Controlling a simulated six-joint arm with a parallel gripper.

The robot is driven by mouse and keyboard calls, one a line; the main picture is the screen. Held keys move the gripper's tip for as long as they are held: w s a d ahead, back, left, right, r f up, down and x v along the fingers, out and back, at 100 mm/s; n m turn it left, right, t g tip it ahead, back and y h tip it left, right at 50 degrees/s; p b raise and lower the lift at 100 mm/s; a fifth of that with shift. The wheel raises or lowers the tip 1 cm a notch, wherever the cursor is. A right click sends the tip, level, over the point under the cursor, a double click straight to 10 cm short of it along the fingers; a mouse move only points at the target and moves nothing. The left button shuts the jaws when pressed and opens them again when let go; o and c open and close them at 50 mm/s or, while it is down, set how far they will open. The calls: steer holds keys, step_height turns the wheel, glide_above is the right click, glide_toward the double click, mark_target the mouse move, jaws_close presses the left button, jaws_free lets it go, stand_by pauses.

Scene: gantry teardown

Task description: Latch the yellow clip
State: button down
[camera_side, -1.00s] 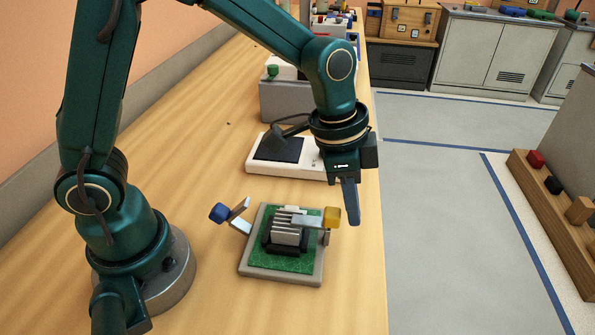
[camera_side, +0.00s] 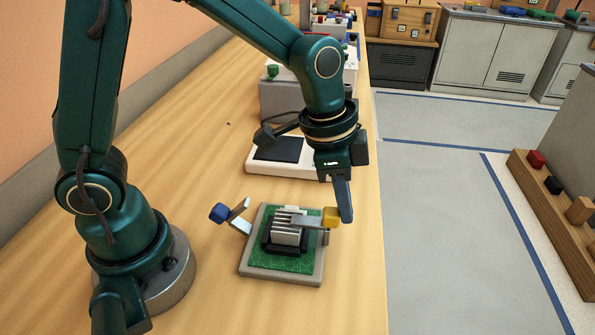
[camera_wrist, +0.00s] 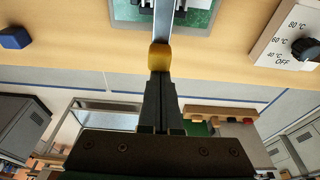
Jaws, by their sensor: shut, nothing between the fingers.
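The yellow clip (camera_side: 331,217) is a yellow block on the end of a metal lever, at the right side of a silver finned heatsink (camera_side: 286,230) on a green circuit board (camera_side: 262,259). My gripper (camera_side: 346,218) is shut and empty, pointing down at the right of the yellow clip. In the wrist view the clip (camera_wrist: 159,57) lies right at the shut fingertips (camera_wrist: 158,75); I cannot tell whether they touch.
A white device with a dark pad (camera_side: 279,149) stands behind the board, with a grey box (camera_side: 290,101) farther back. The table's right edge is close beside my gripper.

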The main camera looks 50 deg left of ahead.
steer(key=shift+w+d+f, duration=0.2)
steer(key=shift+w+d, duration=0.5)
steer(key=shift+d, duration=0.1)
steer(key=shift+w+d+f, duration=0.15)
steer(key=shift+w+d, duration=0.55)
steer(key=shift+d, duration=0.05)
steer(key=s+a+r+t, duration=0.1)
steer(key=s+a+r, duration=0.1)
steer(key=r, duration=0.4)
steer(key=s+a+r, duration=0.1)
steer(key=a+r, duration=0.2)
steer(key=r, duration=0.4)
steer(key=s+a+f+n+t+y, duration=0.1)
steer(key=s+a+f+n, duration=0.1)
steer(key=s, duration=0.4)
steer(key=s+a+f+n+t+y, duration=0.1)
steer(key=s+a+f+n, duration=0.1)
steer(key=s+a+n, duration=0.3)
steer(key=shift+s+a+f+n+t, duration=0.15)
steer(key=shift+s+a+n+t, duration=0.25)
steer(key=shift+n, duration=0.6)
steer(key=shift+d, duration=0.15)
